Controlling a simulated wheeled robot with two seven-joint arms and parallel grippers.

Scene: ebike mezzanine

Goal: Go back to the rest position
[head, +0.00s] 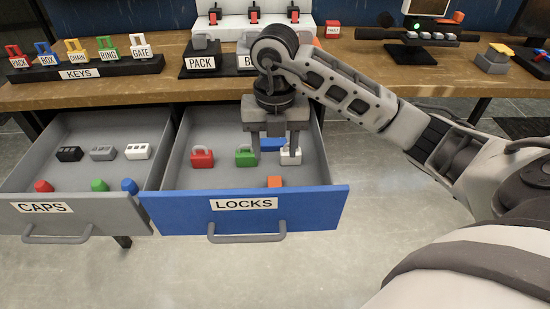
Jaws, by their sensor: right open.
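My right gripper (274,150) points down over the open LOCKS drawer (300,209). Its two fingers are apart. One fingertip is close to the green lock (243,160) and the other close to the white lock (291,158); I cannot tell if they touch. A blue piece (272,145) shows partly between the fingers, and the gripper hides some of it. A red lock (202,159) lies to the left and an orange block (274,182) nearer the drawer front. My left gripper is not in view.
The open grey CAPS drawer (80,222) on the left holds several small blocks and coloured caps. On the wooden bench (165,88) stand a KEYS rack (85,72), a PACK stand (198,72) and a dark device (420,40). Floor in front of the drawers is clear.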

